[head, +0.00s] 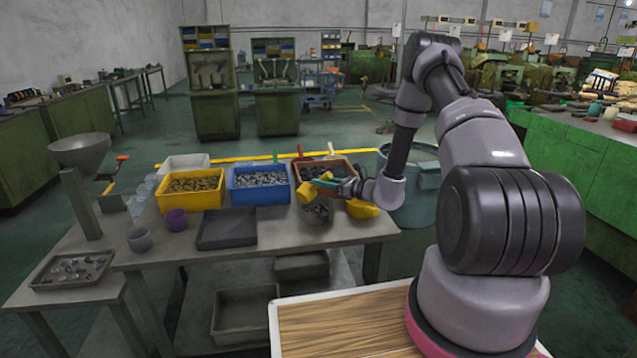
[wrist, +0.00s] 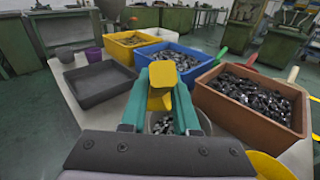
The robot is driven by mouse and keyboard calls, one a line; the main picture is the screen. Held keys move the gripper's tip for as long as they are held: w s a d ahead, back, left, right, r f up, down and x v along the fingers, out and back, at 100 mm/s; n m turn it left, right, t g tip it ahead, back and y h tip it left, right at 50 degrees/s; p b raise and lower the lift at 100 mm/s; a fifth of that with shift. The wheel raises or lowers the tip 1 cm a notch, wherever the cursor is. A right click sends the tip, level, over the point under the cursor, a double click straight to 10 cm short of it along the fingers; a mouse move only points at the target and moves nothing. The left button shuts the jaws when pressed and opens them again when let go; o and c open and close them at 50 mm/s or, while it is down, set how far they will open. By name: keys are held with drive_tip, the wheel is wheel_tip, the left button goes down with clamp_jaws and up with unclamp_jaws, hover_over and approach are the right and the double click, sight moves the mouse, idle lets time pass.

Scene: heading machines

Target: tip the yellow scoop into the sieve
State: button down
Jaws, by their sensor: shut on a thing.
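My gripper (wrist: 158,112) has its two green fingers shut on the yellow scoop (wrist: 163,75). In the head view my gripper (head: 328,184) holds the scoop (head: 307,191) above the front of the table, in front of the brown bin. The scoop looks tilted; I cannot see whether anything is in it. A round grey vessel (head: 318,211) with small metal pieces stands below it, partly hidden by the gripper; it also shows between the fingers in the wrist view (wrist: 160,123). It may be the sieve, but I cannot make out a mesh.
Yellow (head: 192,202), blue (head: 261,195) and brown (wrist: 252,120) bins of metal parts line the table. A dark empty tray (head: 226,241), a purple cup (head: 176,219) and a yellow rounded thing (head: 362,209) are nearby. A grey funnel-like bowl (head: 79,146) stands at the left.

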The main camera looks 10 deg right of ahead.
drive_tip(key=s+a+n+h, duration=0.2)
drive_tip(key=s+a+n, duration=0.2)
drive_tip(key=n, duration=0.7)
drive_tip(key=shift+a+f+t, duration=0.15)
drive_tip(key=shift+a+t, duration=0.25)
drive_tip(key=shift+a, duration=0.3)
